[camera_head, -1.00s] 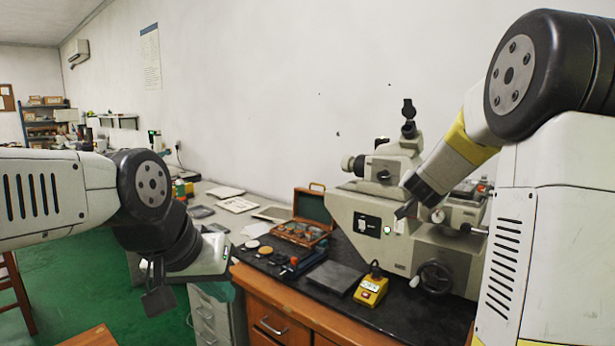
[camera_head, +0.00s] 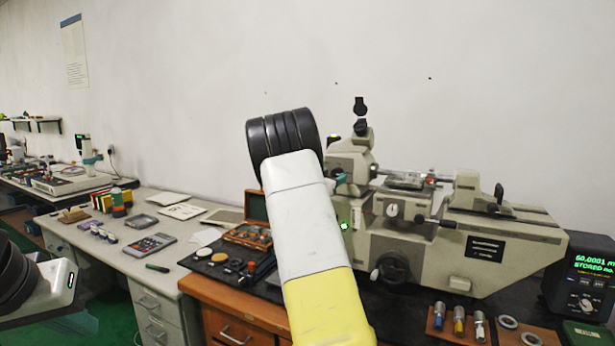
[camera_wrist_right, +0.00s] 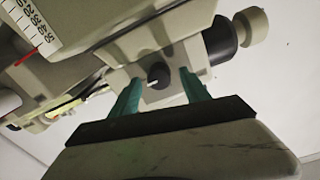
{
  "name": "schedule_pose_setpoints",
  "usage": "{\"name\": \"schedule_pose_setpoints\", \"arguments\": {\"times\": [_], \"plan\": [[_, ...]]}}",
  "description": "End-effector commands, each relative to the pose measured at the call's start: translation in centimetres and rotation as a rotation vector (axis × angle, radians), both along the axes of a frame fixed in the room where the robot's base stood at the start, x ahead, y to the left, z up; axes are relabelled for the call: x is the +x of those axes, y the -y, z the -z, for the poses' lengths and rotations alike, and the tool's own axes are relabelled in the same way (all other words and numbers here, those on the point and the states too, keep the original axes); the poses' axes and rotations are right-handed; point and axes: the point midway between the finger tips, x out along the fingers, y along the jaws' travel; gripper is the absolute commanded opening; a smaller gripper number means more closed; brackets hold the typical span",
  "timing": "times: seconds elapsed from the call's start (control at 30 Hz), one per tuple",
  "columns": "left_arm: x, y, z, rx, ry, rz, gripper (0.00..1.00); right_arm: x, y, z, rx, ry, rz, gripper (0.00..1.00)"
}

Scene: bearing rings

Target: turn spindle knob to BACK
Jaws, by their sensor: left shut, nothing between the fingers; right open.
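In the right wrist view a small round black knob (camera_wrist_right: 158,76) with a white pointer line sits on a pale block of the measuring machine. My left gripper (camera_head: 76,292) is shut and empty at the lower left, far from the machine, partly cut off by the frame.
A wooden case (camera_head: 247,235) and small round parts lie left of my right arm. A larger black cylinder (camera_wrist_right: 222,40) is close to the right finger.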

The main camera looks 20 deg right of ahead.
Motion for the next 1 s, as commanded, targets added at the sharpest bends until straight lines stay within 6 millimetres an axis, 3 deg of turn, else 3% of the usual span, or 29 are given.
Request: {"name": "schedule_pose_setpoints", "arguments": {"times": [0.37, 0.67, 1.0], "plan": [[0.0, -0.01, 0.0, 0.0, 0.0, 0.0, 0.0, 0.57, 0.67, 0.02, 0.001, 0.0, -0.001, 0.55], [0.0, -0.01, 0.0, 0.0, 0.0, 0.0, 0.0, 0.56, 0.64, 0.02, 0.001, 0.0, -0.001, 0.0], [0.0, 0.0, 0.0, 0.0, 0.0, 0.0, 0.0, 0.58, 0.59, 0.04, -0.026, -0.033, -0.002, 0.0]]}}
